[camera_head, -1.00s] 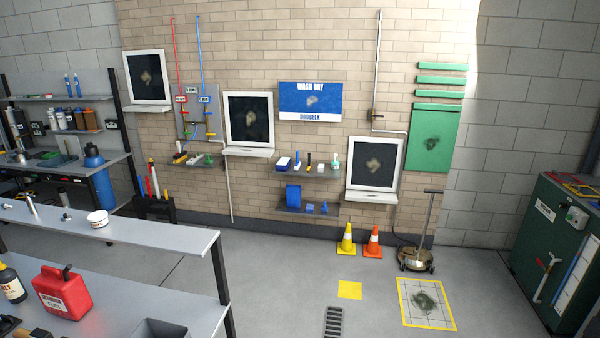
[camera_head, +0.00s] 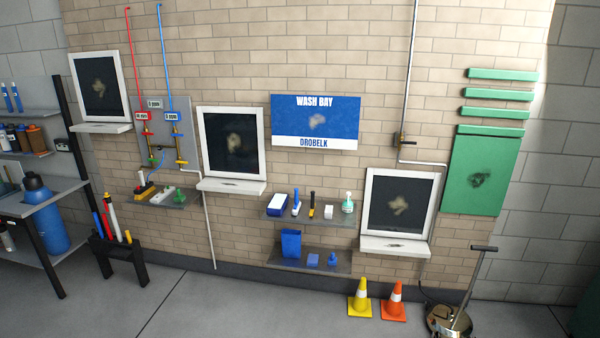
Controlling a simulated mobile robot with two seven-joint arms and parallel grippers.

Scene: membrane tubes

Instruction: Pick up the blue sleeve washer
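Several small blue things show on the two wall shelves below the wash bay sign (camera_head: 316,122). On the lower shelf (camera_head: 285,264) stand a blue bin (camera_head: 291,243), a small blue block (camera_head: 313,260) and a small blue piece with a narrower top (camera_head: 332,259). On the upper shelf (camera_head: 330,220) are a blue-and-white box (camera_head: 277,204) and a slim blue-and-white item (camera_head: 296,203). I cannot tell for sure which is the blue sleeve washer; the small pieces lack detail at this distance. Neither of my grippers is in view.
Yellow (camera_head: 360,299) and orange (camera_head: 393,301) cones and a wheeled floor cleaner (camera_head: 450,319) stand on the floor to the right. A black rack (camera_head: 118,255) with coloured tubes stands left. A workbench (camera_head: 40,200) is at the far left. Floor before the shelves looks clear.

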